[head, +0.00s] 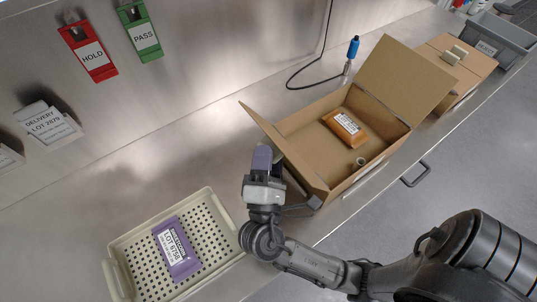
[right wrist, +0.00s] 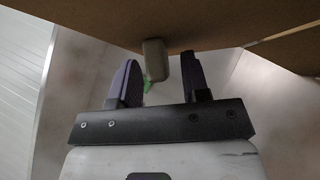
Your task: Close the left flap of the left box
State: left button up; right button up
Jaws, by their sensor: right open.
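The left box (head: 318,180) is an open brown cardboard box on the metal bench. Its left flap (head: 262,122) stands out from the left side, tilted outward. Its right flap (head: 405,78) stands raised. An orange labelled packet (head: 344,127) lies inside. My right gripper (head: 262,158) is just outside the left flap. In the right wrist view its dark fingers (right wrist: 157,85) are open, with a grey-green tab (right wrist: 155,60) hanging from the cardboard (right wrist: 195,22) between them. I cannot tell whether they touch it. My left gripper is not in view.
A second cardboard box (head: 472,65) with beige blocks on top stands at the right, before a grey bin (head: 497,40). A perforated tray (head: 207,217) with a purple packet (head: 177,250) is at the lower left. A blue-ended cable tool (head: 352,50) lies behind the left box.

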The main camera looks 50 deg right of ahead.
jog(key=shift+c, duration=0.4)
grip_shut()
